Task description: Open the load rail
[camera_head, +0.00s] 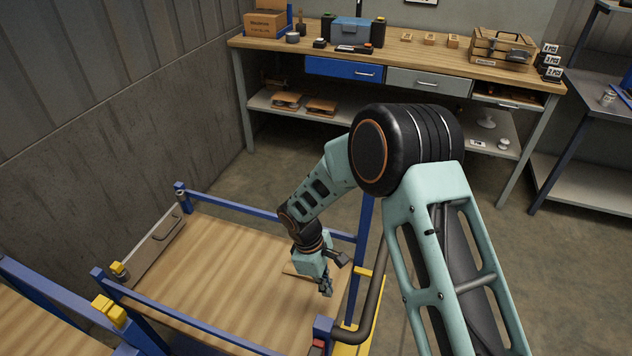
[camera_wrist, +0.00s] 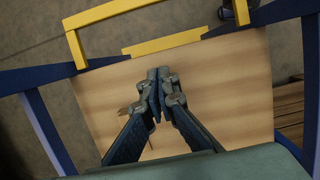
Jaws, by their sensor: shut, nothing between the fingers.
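A cart with a wooden deck (camera_head: 205,285) and blue side rails stands at the lower left in the head view. A blue rail (camera_head: 235,204) runs along its far side and another blue rail (camera_head: 190,317) along its near side. I cannot tell which part is the load rail. My gripper (camera_head: 336,274) hangs over the right part of the deck. In the wrist view, its fingertips (camera_wrist: 158,76) meet with nothing between them, over the deck (camera_wrist: 235,85). A yellow strip (camera_wrist: 165,42) and a yellow bar frame (camera_wrist: 72,45) lie beyond the fingertips, apart from them.
A grey end panel with a handle (camera_head: 155,238) closes the cart's left end, with a yellow block (camera_head: 118,269) near it. A dark curved pipe (camera_head: 376,290) stands at the cart's right end. A workbench (camera_head: 400,55) stands behind; open floor (camera_head: 262,176) lies between.

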